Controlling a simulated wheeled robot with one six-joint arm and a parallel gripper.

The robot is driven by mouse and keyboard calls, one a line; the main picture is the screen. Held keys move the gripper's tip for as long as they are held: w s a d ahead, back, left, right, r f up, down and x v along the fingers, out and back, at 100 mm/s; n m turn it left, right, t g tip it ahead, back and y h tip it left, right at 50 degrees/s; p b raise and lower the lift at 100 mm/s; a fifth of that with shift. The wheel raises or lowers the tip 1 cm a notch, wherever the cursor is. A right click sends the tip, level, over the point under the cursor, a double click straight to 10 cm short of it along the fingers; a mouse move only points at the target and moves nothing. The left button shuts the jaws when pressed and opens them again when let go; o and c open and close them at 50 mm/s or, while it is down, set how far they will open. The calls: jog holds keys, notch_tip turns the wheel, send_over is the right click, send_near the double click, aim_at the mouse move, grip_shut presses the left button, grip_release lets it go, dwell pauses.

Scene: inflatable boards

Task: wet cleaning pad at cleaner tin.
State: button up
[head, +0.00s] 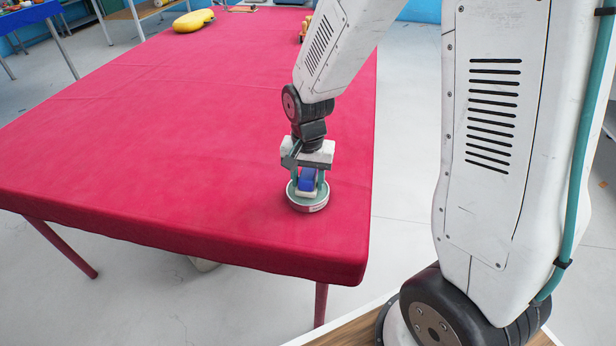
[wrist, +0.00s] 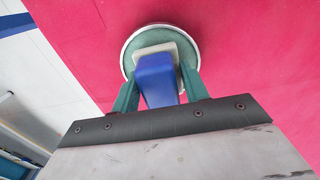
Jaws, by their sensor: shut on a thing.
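The cleaner tin (head: 309,205) is a low round tin with a green top and pale rim. It stands on the red-covered table near its front right corner. My gripper (head: 307,188) points down over the tin, shut on the blue handle of the cleaning pad (head: 307,180). In the wrist view the blue handle (wrist: 156,80) sits between my green fingers, and the pale pad end lies over the tin's green top (wrist: 185,43). The pad looks to be at the tin's surface; whether it is touching is hard to tell. The pad's underside is hidden.
The red-covered table (head: 170,130) is mostly bare to the left. A yellow inflatable-looking object (head: 193,20) lies at its far end, and a small orange-brown object (head: 305,27) stands at the far right edge. The table's right edge is close to the tin.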

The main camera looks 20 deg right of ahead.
aim_at(308, 173)
jog(key=shift+f, duration=0.4)
dwell(1.0)
jog(key=shift+r, duration=3.55)
